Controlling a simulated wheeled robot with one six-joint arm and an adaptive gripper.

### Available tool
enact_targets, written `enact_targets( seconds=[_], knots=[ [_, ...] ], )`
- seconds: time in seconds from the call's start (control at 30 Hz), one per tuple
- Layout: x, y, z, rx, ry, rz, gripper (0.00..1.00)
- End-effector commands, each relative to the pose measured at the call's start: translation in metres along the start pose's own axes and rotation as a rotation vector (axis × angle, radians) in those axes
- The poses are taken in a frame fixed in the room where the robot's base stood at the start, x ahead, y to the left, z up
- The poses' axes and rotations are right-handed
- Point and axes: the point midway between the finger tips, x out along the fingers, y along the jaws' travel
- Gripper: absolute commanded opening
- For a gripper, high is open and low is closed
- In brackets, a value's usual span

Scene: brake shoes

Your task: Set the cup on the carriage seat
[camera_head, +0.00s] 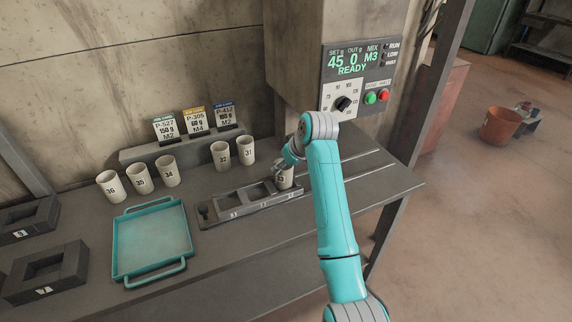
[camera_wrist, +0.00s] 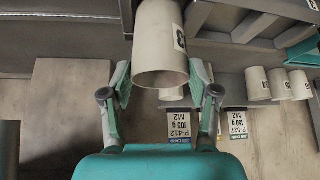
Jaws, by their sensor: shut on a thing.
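My gripper (camera_head: 287,160) is shut on a pale cup (camera_head: 284,179) with dark figures on its side. In the wrist view the cup (camera_wrist: 161,45) stands between the two fingers (camera_wrist: 163,82). The carriage (camera_head: 236,209) is a long dark block on the bench with square seats along it. The cup is at its right end, over or in the rightmost seat. I cannot tell whether its base rests there, as my gripper and arm hide part of it. The seats to the left look empty.
Cups 32 (camera_head: 220,155) and 31 (camera_head: 247,151) stand behind the carriage; cups 36 (camera_head: 111,187), 35 (camera_head: 139,179) and 34 (camera_head: 165,171) stand further left. A teal tray (camera_head: 120,272) lies left of the carriage. Job cards (camera_head: 195,120) and the dispenser panel (camera_head: 352,75) are behind.

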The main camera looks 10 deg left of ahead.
Motion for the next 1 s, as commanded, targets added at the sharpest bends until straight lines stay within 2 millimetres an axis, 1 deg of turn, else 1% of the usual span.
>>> enact_targets(
  seconds=[0.27,0.3,0.4,0.77,0.87,1.0],
  knots=[
    [0.001,0.000,0.001,0.000,0.001,0.000,0.26],
    [0.002,0.000,0.001,0.000,0.001,0.000,0.63],
    [0.002,0.000,0.001,0.000,0.001,0.000,0.86],
    [0.000,0.000,0.000,-0.001,0.001,0.000,0.86],
    [-0.008,0.000,-0.001,-0.001,0.002,0.001,0.86],
    [-0.030,0.001,-0.001,-0.001,0.004,0.002,0.86]
  ],
)
